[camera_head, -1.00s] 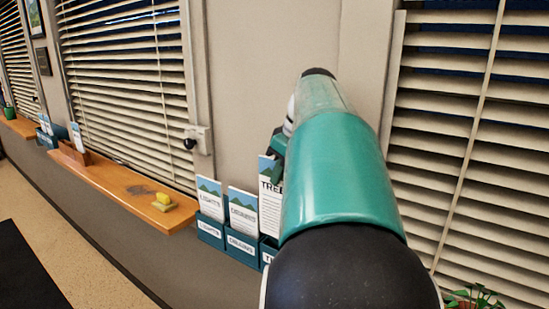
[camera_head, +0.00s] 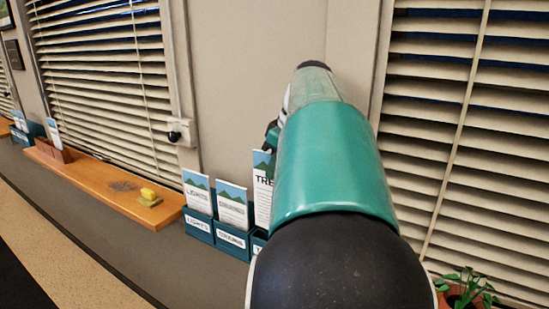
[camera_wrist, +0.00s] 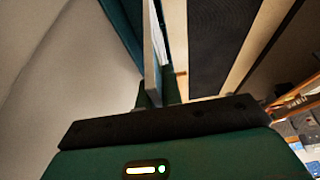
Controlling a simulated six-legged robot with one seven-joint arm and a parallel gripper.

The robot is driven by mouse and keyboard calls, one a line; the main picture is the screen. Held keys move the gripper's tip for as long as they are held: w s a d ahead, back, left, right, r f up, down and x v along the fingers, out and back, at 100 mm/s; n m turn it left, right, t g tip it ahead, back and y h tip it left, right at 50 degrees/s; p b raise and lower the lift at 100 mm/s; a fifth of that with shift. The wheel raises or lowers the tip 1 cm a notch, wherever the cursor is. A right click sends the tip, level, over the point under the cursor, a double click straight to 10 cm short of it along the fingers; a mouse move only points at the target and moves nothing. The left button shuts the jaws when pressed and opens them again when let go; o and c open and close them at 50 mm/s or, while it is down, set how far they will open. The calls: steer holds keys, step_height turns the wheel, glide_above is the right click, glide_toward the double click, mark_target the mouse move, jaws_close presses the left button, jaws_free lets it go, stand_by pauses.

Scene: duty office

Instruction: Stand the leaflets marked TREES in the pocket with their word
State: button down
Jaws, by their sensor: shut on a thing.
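The TREES leaflets (camera_head: 263,201) stand upright at the right end of the pocket row, their top higher than the neighbouring leaflets. My arm hides their right side. Below them is a teal pocket (camera_head: 258,242) whose label shows only a first letter T; I cannot tell how far the leaflets are inside it. My gripper (camera_head: 272,137) is mostly hidden behind my arm, at the leaflets' upper edge. In the wrist view my gripper (camera_wrist: 160,92) is shut on the leaflets (camera_wrist: 154,50), seen edge-on, beside a teal surface (camera_wrist: 120,28).
To the left stand the LIGHTS pocket (camera_head: 199,226) and another pocket (camera_head: 231,240), each holding leaflets. A potted plant (camera_head: 465,290) is at lower right. Window blinds (camera_head: 455,130) flank the wall.

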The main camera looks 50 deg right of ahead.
steer(key=shift+f, duration=4.8)
steer(key=c, duration=1.5)
jaws_free()
steer(key=shift+s, duration=0.1)
steer(key=v, duration=1.3)
steer(key=shift+r, duration=0.4)
